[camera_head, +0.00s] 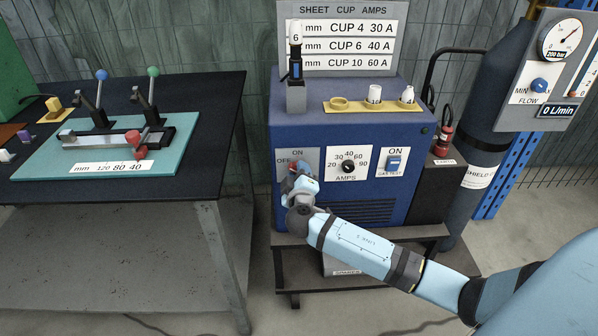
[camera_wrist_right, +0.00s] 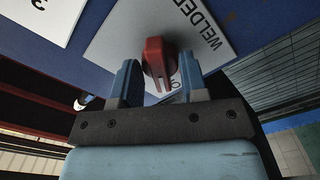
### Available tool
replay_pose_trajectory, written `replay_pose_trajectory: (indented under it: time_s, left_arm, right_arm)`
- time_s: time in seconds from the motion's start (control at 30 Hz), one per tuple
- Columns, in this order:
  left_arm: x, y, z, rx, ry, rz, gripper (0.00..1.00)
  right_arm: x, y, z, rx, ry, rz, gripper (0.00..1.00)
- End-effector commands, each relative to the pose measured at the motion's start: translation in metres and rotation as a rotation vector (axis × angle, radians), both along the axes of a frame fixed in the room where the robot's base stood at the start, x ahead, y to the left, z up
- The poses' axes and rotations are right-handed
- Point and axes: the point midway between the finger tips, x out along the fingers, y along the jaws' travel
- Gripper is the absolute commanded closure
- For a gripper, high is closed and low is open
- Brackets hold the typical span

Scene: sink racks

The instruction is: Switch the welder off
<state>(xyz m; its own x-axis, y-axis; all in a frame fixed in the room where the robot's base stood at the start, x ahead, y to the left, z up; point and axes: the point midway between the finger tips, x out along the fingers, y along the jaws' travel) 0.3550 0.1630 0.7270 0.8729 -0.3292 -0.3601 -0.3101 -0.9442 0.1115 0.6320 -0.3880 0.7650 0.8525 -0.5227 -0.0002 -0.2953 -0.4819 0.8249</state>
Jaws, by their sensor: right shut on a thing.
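The welder (camera_head: 340,125) is a blue box on a stand in the middle of the head view. Its front has a grey switch plate (camera_head: 284,156) with the marks OFF and ON. A red rotary knob (camera_wrist_right: 159,56) sits on this plate in the right wrist view. In the head view the gripper hides most of the knob and part of the plate, so I cannot tell the knob's setting there. My left gripper is not in view.
An AMPS dial (camera_head: 347,166) and a blue gas test switch (camera_head: 394,163) sit right of the switch plate. A torch stands in a holder (camera_head: 296,97) on the welder. A dark gas cylinder (camera_head: 487,130) stands right, a bench (camera_head: 205,130) left.

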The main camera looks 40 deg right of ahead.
Motion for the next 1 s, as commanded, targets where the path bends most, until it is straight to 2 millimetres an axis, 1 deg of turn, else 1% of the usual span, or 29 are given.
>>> replay_pose_trajectory:
  time_s: [0.2,0.23,0.33,0.4,0.5,0.57,0.6,0.87,1.0]
  left_arm:
    - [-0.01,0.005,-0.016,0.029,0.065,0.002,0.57]
    - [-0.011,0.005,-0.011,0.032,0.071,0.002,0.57]
    - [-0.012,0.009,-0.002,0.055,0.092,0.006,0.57]
    - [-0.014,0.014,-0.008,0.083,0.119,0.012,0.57]
    - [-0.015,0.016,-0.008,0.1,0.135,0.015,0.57]
    - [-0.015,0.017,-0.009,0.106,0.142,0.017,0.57]
    - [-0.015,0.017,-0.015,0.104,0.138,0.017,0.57]
    - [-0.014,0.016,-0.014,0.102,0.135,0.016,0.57]
    - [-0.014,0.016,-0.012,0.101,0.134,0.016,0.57]
  right_arm:
    - [0.0,0.0,0.001,-0.041,0.026,-0.001,0.88]
    - [0.0,0.0,0.004,-0.064,0.041,0.0,0.88]
    - [0.0,0.0,0.009,-0.189,0.118,0.0,0.88]
    - [0.0,0.0,0.01,-0.306,0.191,0.001,0.88]
    - [0.0,0.0,0.008,-0.443,0.275,0.001,0.88]
    - [0.0,0.0,0.005,-0.498,0.308,0.0,0.88]
    - [0.0,0.0,-0.001,-0.49,0.301,0.001,0.53]
    - [0.0,0.0,-0.001,-0.485,0.297,0.0,0.53]
    - [-0.004,0.002,0.0,-0.484,0.298,0.001,0.53]
